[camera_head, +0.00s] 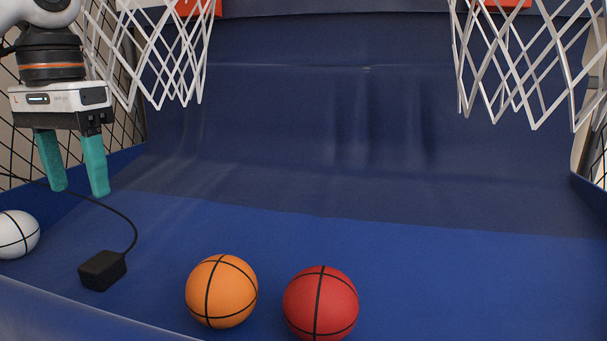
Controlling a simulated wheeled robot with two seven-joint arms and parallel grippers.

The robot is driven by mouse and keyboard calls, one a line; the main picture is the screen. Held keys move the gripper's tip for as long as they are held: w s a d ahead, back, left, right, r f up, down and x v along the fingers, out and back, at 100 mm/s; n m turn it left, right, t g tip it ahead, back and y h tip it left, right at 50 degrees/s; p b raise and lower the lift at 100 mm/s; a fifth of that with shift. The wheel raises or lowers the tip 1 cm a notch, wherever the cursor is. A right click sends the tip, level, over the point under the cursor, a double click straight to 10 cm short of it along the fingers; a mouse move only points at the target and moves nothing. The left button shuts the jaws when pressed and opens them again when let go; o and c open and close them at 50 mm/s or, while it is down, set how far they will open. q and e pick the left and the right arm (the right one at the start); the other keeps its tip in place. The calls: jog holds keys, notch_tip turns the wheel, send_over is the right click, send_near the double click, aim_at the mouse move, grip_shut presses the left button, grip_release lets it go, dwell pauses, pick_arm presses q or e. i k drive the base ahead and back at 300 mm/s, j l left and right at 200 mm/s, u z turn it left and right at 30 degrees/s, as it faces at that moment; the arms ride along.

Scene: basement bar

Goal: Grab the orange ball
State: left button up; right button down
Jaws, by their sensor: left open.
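The orange ball (221,291) with black seam lines rests on the blue surface at the bottom, left of centre. My left gripper (78,191) hangs at the upper left with its two teal fingers pointing down. It is open and empty. It is to the left of the orange ball and apart from it. My right gripper is not in the picture.
A red ball (321,304) sits close to the right of the orange ball. A white ball (15,234) lies at the left edge. A black box (103,270) with a cable is below my left gripper. Two white nets (172,50) (525,60) hang above. The right floor is clear.

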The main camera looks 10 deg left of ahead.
aim_at(221, 292)
jog(key=k+l, duration=0.25)
jog(key=k, duration=0.2)
jog(key=k+l, duration=0.2)
jog(key=k, duration=0.3)
jog(key=k+l, duration=0.25)
jog(key=k, duration=0.2)
